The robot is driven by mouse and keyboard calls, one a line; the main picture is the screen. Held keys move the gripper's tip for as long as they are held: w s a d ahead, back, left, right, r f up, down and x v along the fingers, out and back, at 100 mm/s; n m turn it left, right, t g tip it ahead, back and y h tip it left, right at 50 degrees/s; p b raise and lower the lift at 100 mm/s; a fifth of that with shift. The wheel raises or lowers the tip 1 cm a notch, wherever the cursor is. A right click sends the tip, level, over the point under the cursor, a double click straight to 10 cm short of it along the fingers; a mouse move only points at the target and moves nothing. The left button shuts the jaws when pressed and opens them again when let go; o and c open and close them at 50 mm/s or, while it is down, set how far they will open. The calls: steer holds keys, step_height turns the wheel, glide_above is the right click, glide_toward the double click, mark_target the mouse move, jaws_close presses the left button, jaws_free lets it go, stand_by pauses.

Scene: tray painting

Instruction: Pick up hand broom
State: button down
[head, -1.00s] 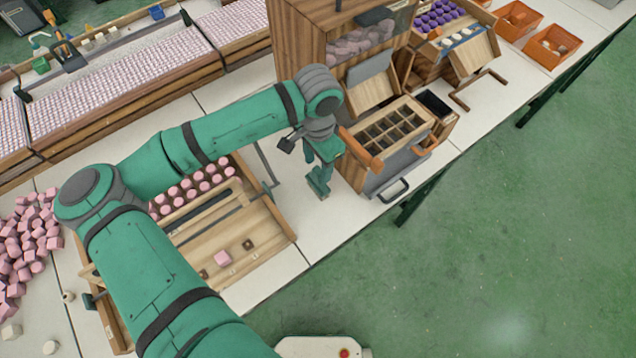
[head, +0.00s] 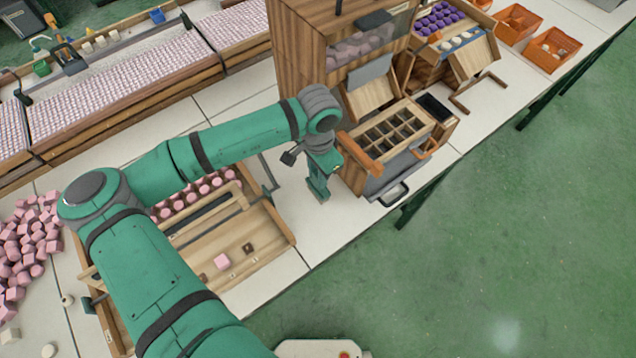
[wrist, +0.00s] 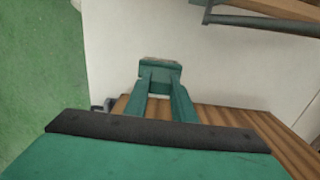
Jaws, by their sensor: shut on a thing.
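My gripper (head: 318,186) points down over the white table, just left of the wooden box with the compartment tray. In the wrist view, its two green fingers (wrist: 160,92) run close together to a small green block with a thin tan edge, which I take to be the hand broom (wrist: 160,70). The jaws are shut on it. It is small and the same green as my fingers, so its outline is hard to tell apart. I cannot tell whether it touches the table or hangs just above it.
The compartment box (head: 395,138) stands close right of my gripper, with an orange bar (head: 360,153) on its near side. A wooden tray (head: 270,235) with pink pieces lies to the left. The table's front edge is near. A narrow strip of white table (head: 300,225) is clear.

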steer(key=shift+r, duration=0.15)
steer(key=shift+r, duration=0.25)
step_height(320, 180, up, 2)
steer(key=s+d+r, duration=0.1)
steer(key=s+r, duration=0.9)
steer(key=s, duration=0.4)
steer(key=shift+d, duration=0.25)
steer(key=shift+r, duration=0.1)
